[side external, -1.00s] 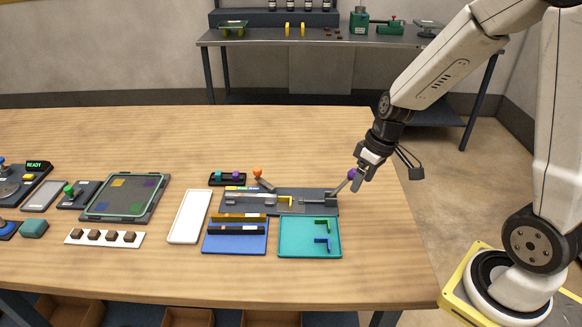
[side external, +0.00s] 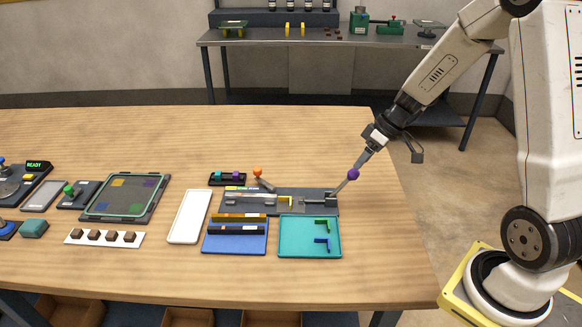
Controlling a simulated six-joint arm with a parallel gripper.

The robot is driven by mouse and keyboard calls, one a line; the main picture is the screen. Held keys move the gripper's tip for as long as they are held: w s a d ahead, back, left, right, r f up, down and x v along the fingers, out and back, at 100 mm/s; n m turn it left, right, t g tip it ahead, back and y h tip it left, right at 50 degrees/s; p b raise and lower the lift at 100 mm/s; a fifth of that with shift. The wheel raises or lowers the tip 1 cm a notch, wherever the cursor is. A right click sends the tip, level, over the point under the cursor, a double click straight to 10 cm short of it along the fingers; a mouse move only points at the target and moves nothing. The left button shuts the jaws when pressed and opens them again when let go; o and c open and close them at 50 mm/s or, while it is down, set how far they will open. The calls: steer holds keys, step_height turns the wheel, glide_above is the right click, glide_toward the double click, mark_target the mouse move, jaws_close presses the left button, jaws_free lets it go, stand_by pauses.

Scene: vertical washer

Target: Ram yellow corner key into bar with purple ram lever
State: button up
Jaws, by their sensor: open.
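The purple-knobbed ram lever (side external: 353,174) stands at the right end of the grey fixture (side external: 270,209), its arm tilted up to the right. The yellow corner key (side external: 289,201) sits in the middle of the fixture, at or very near the right end of the light grey bar (side external: 250,198); I cannot tell how far it is inserted. An orange-knobbed lever (side external: 257,172) stands at the fixture's back. My gripper (side external: 365,156) is open, just above and right of the purple knob, pointing down-left. Whether it touches the knob is unclear.
A teal tray (side external: 288,248) with green and blue corner keys lies in front of the fixture. A blue tray (side external: 235,247) with bars is left of it. A white tray (side external: 190,216) lies farther left.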

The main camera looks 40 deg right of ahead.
mark_target(348, 179)
steer(key=shift+x, duration=3.65)
jaws_close()
